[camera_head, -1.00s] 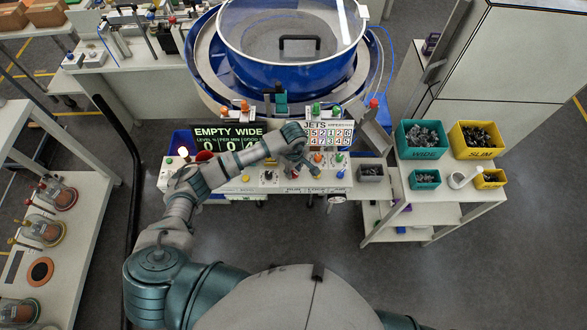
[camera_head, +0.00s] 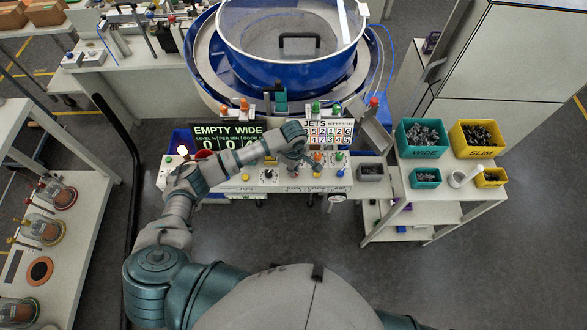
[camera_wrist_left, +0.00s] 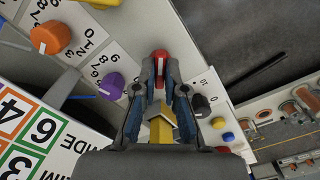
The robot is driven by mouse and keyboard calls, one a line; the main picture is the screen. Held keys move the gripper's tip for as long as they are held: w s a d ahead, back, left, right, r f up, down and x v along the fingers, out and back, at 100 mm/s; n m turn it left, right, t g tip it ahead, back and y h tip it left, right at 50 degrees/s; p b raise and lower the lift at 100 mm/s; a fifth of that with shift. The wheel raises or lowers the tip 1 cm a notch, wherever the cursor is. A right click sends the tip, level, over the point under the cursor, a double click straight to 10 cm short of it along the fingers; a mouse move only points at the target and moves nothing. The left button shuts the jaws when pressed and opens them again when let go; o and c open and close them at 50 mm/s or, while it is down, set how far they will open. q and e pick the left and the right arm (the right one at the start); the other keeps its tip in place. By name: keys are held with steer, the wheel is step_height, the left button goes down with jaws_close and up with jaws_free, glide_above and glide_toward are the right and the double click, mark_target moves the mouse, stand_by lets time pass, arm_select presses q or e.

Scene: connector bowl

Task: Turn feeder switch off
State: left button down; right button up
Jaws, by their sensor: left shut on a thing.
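The feeder's control panel (camera_head: 225,185) runs along the front of the blue bowl feeder (camera_head: 290,60). My left gripper (camera_head: 302,160) is over the right half of this panel. In the left wrist view, its fingers (camera_wrist_left: 160,85) are closed around a red knob (camera_wrist_left: 160,62) at their tips. A yellow piece (camera_wrist_left: 161,128) shows between the fingers nearer the palm. A black knob (camera_wrist_left: 201,106) with a small marked plate stands just right of the fingers. I cannot read which knob is the feeder switch. My right gripper is out of view.
An orange dial (camera_wrist_left: 50,38) and a purple dial (camera_wrist_left: 111,86) lie left of the fingers. A display (camera_head: 228,141) reads "EMPTY WIDE". A shelf with green and yellow bins (camera_head: 476,140) stands at right, a side table (camera_head: 70,250) at left. The floor between is clear.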

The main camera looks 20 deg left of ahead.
arm_select(q)
steer(key=n+b, duration=0.1)
steer(key=n, duration=0.2)
steer(key=shift+w, duration=0.1)
steer(key=n+b, duration=0.2)
steer(key=n, duration=0.7)
steer(key=shift+b, duration=0.35)
steer(key=shift+r+n, duration=0.1)
steer(key=shift+n, duration=2.1)
steer(key=c, duration=1.2)
jaws_free()
steer(key=shift+c, duration=0.2)
step_height(320, 180, up, 12)
steer(key=shift+w, duration=0.1)
